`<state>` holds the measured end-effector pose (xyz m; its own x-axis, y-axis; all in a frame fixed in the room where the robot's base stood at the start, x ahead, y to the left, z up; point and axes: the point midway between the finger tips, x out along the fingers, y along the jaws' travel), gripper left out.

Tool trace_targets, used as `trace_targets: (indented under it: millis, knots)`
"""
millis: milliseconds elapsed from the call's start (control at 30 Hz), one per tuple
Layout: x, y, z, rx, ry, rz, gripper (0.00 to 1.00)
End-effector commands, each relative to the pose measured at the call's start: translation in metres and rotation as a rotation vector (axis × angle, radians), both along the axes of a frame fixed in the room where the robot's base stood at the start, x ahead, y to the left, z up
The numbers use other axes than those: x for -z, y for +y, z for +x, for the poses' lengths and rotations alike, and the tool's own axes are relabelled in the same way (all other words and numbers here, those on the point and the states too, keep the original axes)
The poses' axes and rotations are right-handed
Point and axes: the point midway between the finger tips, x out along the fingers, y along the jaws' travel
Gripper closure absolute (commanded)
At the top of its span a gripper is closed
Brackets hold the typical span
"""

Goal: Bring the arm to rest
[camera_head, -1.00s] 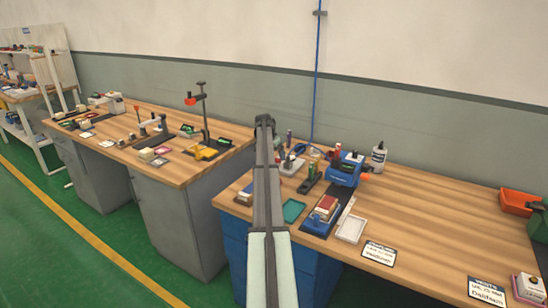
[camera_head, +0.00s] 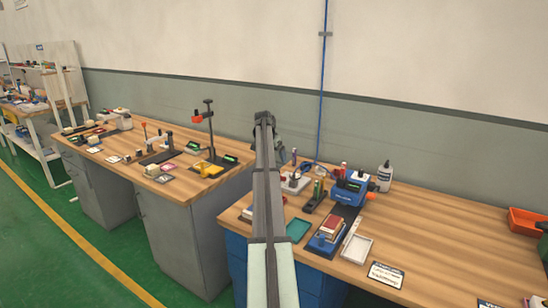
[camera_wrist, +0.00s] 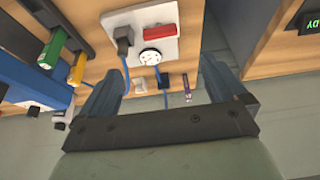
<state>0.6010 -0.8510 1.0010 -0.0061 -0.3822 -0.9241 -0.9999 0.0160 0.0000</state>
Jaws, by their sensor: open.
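My gripper (camera_head: 272,138) is at the far end of my outstretched arm in the head view, near the left end of the right-hand workbench (camera_head: 440,235) and in front of the wall. Its fingers are small there. In the wrist view, my gripper (camera_wrist: 163,82) shows its two dark fingers spread apart. Nothing is held between them. A white panel with a red switch (camera_wrist: 160,33) and a plug lies beyond the fingers. A purple pen-like item (camera_wrist: 187,88) is seen between the fingertips, further off.
A blue device (camera_head: 350,186), a white bottle (camera_head: 384,178), a teal tray (camera_head: 298,230) and a white tray (camera_head: 357,248) stand on the right-hand bench. A tall stand (camera_head: 209,130) rises from the left bench (camera_head: 150,190). A gap separates the benches. Bare wood lies at right.

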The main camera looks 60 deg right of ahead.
Motion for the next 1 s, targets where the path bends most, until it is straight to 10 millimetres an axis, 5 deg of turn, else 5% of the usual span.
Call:
trace_targets:
  millis: [400, 533, 667, 1000]
  knots:
    - [0.001, 0.001, 0.001, -0.002, 0.000, 0.000, 0.02]
    - [0.014, 0.015, 0.015, -0.035, 0.006, -0.003, 0.02]
    - [0.047, 0.052, 0.048, -0.122, 0.022, -0.012, 0.02]
    - [0.157, 0.194, 0.147, -0.442, 0.079, -0.056, 0.02]
